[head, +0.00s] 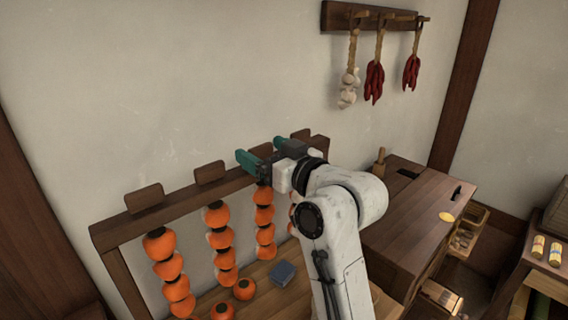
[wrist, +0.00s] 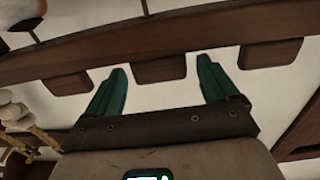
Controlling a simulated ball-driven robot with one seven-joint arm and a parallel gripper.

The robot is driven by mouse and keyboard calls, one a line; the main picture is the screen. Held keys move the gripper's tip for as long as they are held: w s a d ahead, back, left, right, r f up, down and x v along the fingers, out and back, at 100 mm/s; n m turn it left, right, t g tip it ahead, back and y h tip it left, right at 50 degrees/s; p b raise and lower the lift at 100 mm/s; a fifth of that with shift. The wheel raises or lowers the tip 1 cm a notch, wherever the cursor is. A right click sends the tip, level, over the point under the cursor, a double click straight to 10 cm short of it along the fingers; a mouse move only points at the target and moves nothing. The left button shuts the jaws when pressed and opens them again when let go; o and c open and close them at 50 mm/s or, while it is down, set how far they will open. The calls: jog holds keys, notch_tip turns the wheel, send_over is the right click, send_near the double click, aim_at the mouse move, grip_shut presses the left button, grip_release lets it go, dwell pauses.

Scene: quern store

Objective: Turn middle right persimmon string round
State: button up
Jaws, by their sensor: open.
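The middle right persimmon string (head: 265,216) hangs from the dark wooden rail (head: 180,207) in the head view, its orange fruits one below another. My gripper (head: 262,150) is above that string at the rail, its teal fingers open and apart. In the wrist view, a wooden tab (wrist: 158,69) on the rail lies between the open fingertips, with visible space on both sides. I cannot tell whether the fingers touch it. The gripper hides the string's top and tab in the head view.
Two persimmon strings (head: 170,272) (head: 220,242) hang to the left; another (head: 292,214) is mostly behind my arm. Loose persimmons (head: 243,289) and a blue-grey block (head: 283,273) lie below. A wooden chest (head: 415,225) stands right. Garlic (head: 348,88) and red peppers (head: 375,82) hang on the wall.

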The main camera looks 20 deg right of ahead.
jog(key=b+v, duration=0.2)
jog(key=v, duration=0.7)
jog(key=shift+s+f, duration=0.1)
jog(key=shift+s, duration=0.05)
